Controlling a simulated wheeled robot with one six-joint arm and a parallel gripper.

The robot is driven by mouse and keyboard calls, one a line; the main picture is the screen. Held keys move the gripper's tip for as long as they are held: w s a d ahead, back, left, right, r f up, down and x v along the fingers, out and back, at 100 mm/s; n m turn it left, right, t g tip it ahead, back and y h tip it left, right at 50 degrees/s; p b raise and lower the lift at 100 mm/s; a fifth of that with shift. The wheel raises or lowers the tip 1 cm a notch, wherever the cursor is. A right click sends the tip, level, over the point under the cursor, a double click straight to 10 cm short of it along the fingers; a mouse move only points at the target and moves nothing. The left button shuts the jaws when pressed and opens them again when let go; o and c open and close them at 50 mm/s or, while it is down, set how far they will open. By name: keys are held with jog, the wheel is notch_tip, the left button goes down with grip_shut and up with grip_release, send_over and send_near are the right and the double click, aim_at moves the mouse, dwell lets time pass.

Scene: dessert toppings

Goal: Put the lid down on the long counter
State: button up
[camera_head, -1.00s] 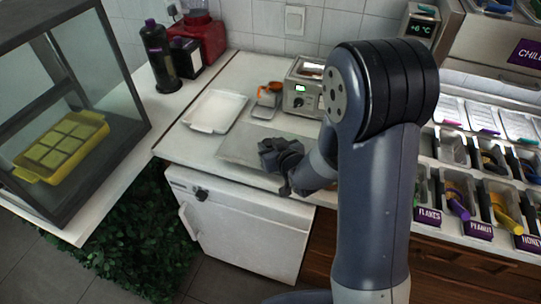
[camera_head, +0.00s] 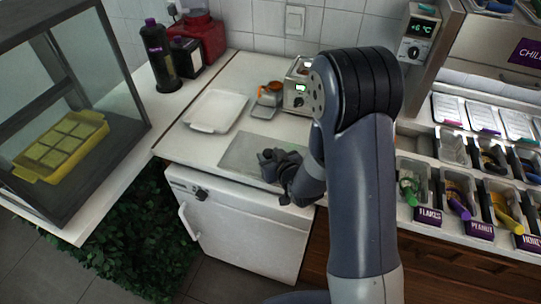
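The lid (camera_head: 243,151) appears to be the flat grey panel over the white worktop in the middle of the view. It lies nearly level, low over or on the surface; I cannot tell whether it touches. My gripper (camera_head: 268,161) is at the lid's right part, dark and seen from above. It appears shut on the lid, since both have shifted together, but the fingertips are too small to see clearly. My arm hides the worktop to the right. The long counter (camera_head: 222,75) is the white worktop running back to the tiled wall.
A white tray (camera_head: 216,110) lies left of the lid. An orange-topped container (camera_head: 269,95) and a silver appliance (camera_head: 297,92) stand behind. A glass case (camera_head: 70,110) stands at left. Topping bins (camera_head: 458,190) line the right. A white door (camera_head: 240,230) is below.

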jog(key=shift+o, duration=1.2)
jog(key=shift+r+p, duration=0.2)
jog(key=shift+p, duration=0.1)
jog(key=b+v, duration=0.1)
jog(key=v, duration=1.1)
jog(key=shift+f, duration=0.15)
